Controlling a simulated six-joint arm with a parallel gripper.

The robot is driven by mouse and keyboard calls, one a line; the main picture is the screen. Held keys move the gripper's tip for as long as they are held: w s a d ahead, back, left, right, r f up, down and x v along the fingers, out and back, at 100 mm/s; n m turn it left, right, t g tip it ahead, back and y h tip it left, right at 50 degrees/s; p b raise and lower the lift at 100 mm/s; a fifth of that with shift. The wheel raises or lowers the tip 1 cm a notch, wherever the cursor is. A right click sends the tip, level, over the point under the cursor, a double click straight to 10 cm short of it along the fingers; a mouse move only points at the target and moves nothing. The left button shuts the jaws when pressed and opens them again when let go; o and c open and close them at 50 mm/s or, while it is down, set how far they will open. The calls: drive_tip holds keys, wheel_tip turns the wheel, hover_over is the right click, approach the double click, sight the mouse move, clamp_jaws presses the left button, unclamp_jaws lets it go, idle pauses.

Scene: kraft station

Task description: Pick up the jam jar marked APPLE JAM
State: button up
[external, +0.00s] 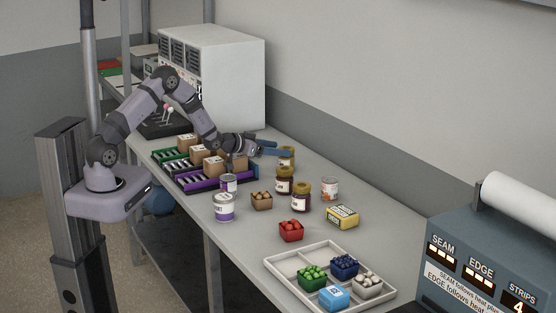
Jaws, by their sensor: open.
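Three jam jars with yellowish lids stand in a loose row on the grey table. The far jar (288,163) is partly hidden by my gripper. The lettering is too small to read, so I cannot tell which is marked APPLE JAM. My gripper (284,151) has blue fingers, is open and reaches to the right at the far jar. I cannot tell whether its fingers are around that jar or in front of it.
Purple-labelled cans (224,208), a basket of brown items (261,200), a red basket (291,231), an orange-labelled can (330,188) and a yellow pack (343,216) stand near the jars. A white tray (283,264) is in front. Boxes on coloured racks (207,184) stand left.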

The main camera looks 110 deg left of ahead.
sight(287, 148)
drive_tip(key=shift+w+a+p, duration=0.5)
drive_tip(key=shift+a+p, duration=0.05)
drive_tip(key=shift+p+x, duration=0.65)
drive_tip(key=shift+x, duration=1.1)
drive_tip(key=shift+s+f, duration=0.1)
drive_tip(key=c, duration=1.4)
drive_tip(key=shift+r+b, duration=1.4)
drive_tip(key=shift+r, duration=3.75)
